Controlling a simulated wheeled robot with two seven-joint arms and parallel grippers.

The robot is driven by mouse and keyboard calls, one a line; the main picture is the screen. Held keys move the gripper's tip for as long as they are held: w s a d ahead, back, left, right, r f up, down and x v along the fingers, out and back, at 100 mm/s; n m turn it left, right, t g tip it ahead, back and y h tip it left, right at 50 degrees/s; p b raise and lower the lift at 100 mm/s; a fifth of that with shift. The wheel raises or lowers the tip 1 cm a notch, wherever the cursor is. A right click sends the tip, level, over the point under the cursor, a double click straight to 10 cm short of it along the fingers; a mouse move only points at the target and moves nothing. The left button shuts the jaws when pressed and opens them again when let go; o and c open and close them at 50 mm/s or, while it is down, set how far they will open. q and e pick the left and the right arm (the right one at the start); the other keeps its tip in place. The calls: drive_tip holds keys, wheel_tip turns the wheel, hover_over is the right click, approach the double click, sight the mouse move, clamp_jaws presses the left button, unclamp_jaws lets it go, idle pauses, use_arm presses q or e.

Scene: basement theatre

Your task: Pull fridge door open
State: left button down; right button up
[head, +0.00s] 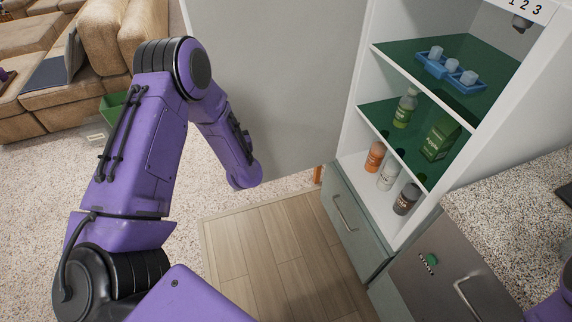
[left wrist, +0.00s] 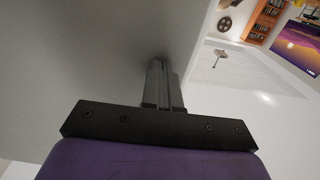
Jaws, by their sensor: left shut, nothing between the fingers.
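The fridge (head: 350,150) stands open at the right of the head view, its shelves exposed. Its door appears to be the large grey panel (head: 275,80) swung out to the left; the panel's handle is not visible. My left arm reaches across in front of this panel, and its gripper is hidden in the head view. In the left wrist view the left gripper (left wrist: 163,80) is shut and empty, its fingers pointing along a grey surface (left wrist: 80,60). I cannot tell whether they touch it. My right gripper is out of view.
The shelves hold a blue tray (head: 450,73), a green bottle (head: 404,109), a green carton (head: 440,138) and several jars. Below is a drawer (head: 350,220) with a handle. A steel-fronted unit (head: 450,280) stands at lower right. A sofa (head: 50,50) is at upper left; wooden floor (head: 270,240) is clear.

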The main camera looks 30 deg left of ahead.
use_arm(q)
drive_tip(key=shift+x, duration=0.8)
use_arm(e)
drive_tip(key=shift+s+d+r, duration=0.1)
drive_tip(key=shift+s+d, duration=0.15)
use_arm(q)
drive_tip(key=b+v, duration=0.1)
drive_tip(key=v, duration=1.3)
drive_tip(key=shift+s+a, duration=0.2)
drive_tip(key=shift+s, duration=0.05)
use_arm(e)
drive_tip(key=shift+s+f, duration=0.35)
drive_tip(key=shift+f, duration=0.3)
